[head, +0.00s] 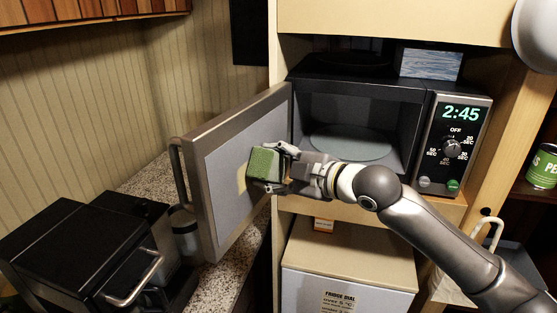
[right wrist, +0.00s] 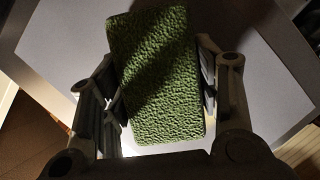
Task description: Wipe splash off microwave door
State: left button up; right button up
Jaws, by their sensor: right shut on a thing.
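The microwave (head: 360,115) stands in a shelf niche with its door (head: 222,160) swung open to the left. The door's pale inner face is toward me. My right gripper (head: 277,167) is shut on a green sponge (head: 262,165), held at the door's inner face. In the right wrist view the green sponge (right wrist: 155,75) sits between both fingers, with the pale door panel (right wrist: 60,40) behind it. A yellowish patch, the splash (head: 241,178), shows on the panel at the sponge's left edge; the rest is hidden by the sponge. I cannot tell if sponge and panel touch. My left gripper is not in view.
A black appliance with a metal handle (head: 80,245) stands on the speckled counter (head: 145,180) at the left, close below the door. Shelves with a green can (head: 543,165) are at the right.

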jog(key=shift+s+a+p, duration=0.25)
jog(key=shift+s+a, duration=0.2)
jog(key=shift+s, duration=0.4)
jog(key=shift+s+a+p, duration=0.2)
jog(key=shift+s+a, duration=0.3)
jog(key=shift+s, duration=0.35)
jog(key=shift+s+a+p, duration=0.25)
jog(key=shift+s+a, duration=0.2)
jog(key=shift+s, duration=0.4)
jog(key=shift+s+a, duration=0.3)
jog(key=shift+s, duration=0.25)
jog(key=shift+s+a, duration=0.3)
jog(key=shift+s, duration=0.25)
jog(key=shift+d, duration=0.1)
send_near(240, 185)
jog(key=shift+w+d+f, duration=0.5)
jog(key=shift+w+f, duration=0.3)
jog(key=shift+w, duration=0.05)
